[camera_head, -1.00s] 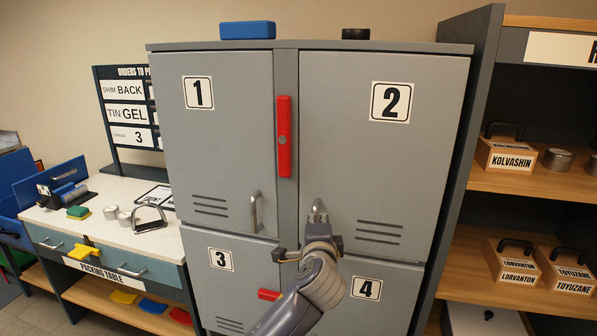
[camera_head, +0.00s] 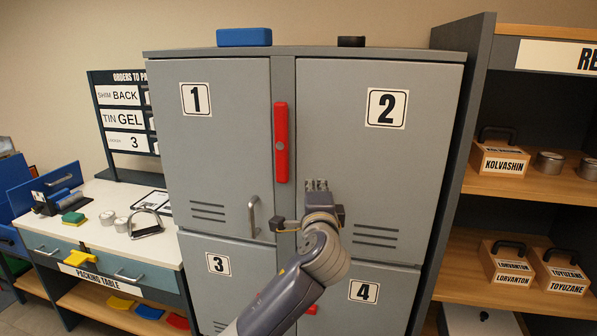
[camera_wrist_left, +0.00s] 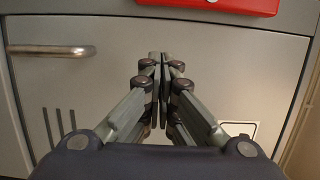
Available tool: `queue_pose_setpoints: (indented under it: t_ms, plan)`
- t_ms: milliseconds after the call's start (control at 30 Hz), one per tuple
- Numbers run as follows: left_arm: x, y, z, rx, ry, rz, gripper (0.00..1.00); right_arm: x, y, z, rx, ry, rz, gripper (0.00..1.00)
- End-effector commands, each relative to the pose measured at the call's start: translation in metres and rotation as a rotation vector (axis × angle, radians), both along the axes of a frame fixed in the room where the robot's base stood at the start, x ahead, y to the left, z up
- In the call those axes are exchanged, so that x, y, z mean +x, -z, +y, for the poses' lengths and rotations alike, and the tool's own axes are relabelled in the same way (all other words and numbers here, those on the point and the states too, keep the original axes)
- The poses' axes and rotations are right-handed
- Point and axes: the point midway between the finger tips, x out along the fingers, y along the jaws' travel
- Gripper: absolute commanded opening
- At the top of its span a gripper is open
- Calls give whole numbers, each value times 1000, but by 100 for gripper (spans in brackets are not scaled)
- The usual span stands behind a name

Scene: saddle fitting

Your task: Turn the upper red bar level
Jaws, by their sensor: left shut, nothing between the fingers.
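The upper red bar (camera_head: 282,143) stands upright on the post between doors 1 and 2 of the grey locker, with a pivot at its middle. In the left wrist view, a red bar (camera_wrist_left: 215,5) shows at the top edge. My left gripper (camera_head: 316,184) is in front of the lower left part of door 2, below and right of the upper bar, apart from it. In the left wrist view its fingers (camera_wrist_left: 160,90) are together with nothing between them. A lower red bar (camera_head: 312,309) is mostly hidden behind my left arm. My right gripper is not in view.
Door 1 has a metal handle (camera_head: 254,216). A blue box (camera_head: 244,37) and a black object (camera_head: 351,41) sit on the locker top. The packing table (camera_head: 100,207) is at left, a shelf with labelled boxes (camera_head: 500,160) at right.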

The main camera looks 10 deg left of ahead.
Motion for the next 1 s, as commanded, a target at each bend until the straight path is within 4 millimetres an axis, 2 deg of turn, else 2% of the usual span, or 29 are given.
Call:
queue_pose_setpoints:
  t_ms: [100,467,600,700,1000]
  plan:
    - [19,-3,5,2,-2,1,0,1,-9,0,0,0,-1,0]
    - [67,-3,15,0,-1,1,0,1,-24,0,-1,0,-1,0]
    - [67,-3,38,1,-3,1,0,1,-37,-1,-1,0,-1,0]
    - [68,-3,47,0,-1,1,0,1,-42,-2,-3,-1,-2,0]
    - [67,0,55,-2,1,1,0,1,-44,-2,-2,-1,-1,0]
